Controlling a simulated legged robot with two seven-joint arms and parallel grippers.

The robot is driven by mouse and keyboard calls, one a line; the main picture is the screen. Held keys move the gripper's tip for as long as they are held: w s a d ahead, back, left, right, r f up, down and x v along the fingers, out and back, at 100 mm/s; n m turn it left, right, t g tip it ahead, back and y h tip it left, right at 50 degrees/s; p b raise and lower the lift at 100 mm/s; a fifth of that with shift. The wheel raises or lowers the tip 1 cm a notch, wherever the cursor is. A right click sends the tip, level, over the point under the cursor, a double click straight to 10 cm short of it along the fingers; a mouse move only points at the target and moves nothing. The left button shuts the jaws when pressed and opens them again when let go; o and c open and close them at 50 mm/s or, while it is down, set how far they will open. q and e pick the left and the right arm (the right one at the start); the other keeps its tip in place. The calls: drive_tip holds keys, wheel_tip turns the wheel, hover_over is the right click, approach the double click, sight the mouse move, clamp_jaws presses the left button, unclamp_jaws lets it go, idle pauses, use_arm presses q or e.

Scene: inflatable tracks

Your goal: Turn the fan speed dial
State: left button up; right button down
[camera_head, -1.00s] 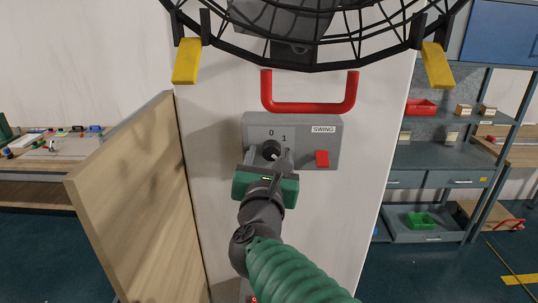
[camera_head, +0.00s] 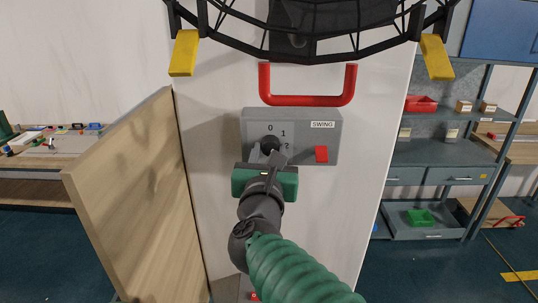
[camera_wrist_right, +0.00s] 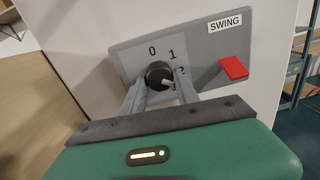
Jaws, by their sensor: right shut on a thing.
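The fan speed dial (camera_head: 270,143) is a dark round knob on a grey control panel (camera_head: 310,116), with numbers 0, 1 and 2 showing around it. In the right wrist view the dial (camera_wrist_right: 159,73) sits between the two grey fingers, with a pale mark on its lower right side; the number near that mark is partly hidden. My right gripper (camera_head: 267,154) comes up from below, shut on the dial. Its fingers (camera_wrist_right: 158,84) also show in the wrist view, one on each side of the knob. My left gripper is out of view.
A red switch (camera_head: 321,154) sits right of the dial under the SWING label. A red handle (camera_head: 308,100) and the black fan cage (camera_head: 330,55) are above. A wooden panel (camera_head: 130,200) stands at the left, and shelving (camera_head: 435,155) at the right.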

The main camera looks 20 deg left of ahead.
drive_tip(key=n+p, duration=0.2)
drive_tip(key=n, duration=1.1)
drive_tip(key=n+y+p, duration=0.1)
drive_tip(key=n+p, duration=0.1)
drive_tip(key=n, duration=1.1)
drive_tip(key=shift+d+f+y, duration=0.1)
drive_tip(key=shift+d+y, duration=0.05)
drive_tip(key=shift+y, duration=0.15)
drive_tip(key=shift+f+n, duration=0.1)
drive_tip(key=shift+n, duration=0.2)
drive_tip(key=c, duration=1.1)
unclamp_jaws()
drive_tip(key=shift+o, duration=0.9)
drive_tip(key=shift+r, duration=0.25)
